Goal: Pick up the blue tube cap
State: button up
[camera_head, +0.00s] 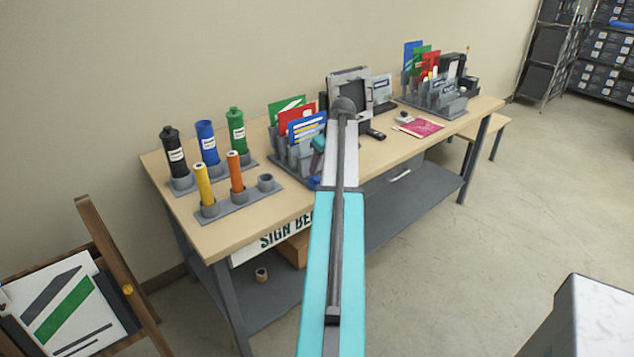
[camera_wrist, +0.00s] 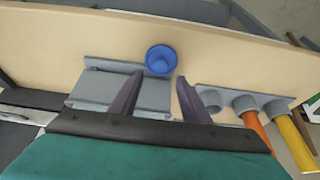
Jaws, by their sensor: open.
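The blue tube cap (camera_wrist: 161,59) is a round blue disc with a raised middle. In the wrist view it lies on the wooden bench top (camera_wrist: 230,50), beside the end of a grey rack (camera_wrist: 110,88). In the head view a bit of blue (camera_head: 314,182) shows near the bench's front edge, mostly hidden by my arm. My gripper (camera_wrist: 157,82) is open and empty. Its two dark fingers point toward the cap, which appears just beyond the fingertips and between their lines. I cannot tell the height of the fingertips above the bench.
A grey tube holder (camera_head: 239,202) carries yellow and orange tubes, with an empty socket. Black, blue and green tubes (camera_head: 205,142) stand behind it. Grey racks of coloured cards (camera_head: 300,151) stand close to my arm. An easel (camera_head: 115,275) is at the left.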

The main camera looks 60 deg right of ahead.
aim_at(316, 177)
jog(key=shift+w+f, duration=0.1)
jog(key=shift+f, duration=0.1)
dwell(0.3)
jog(key=shift+p+x, duration=0.95)
jog(key=shift+x, duration=1.55)
jog(key=c, duration=1.1)
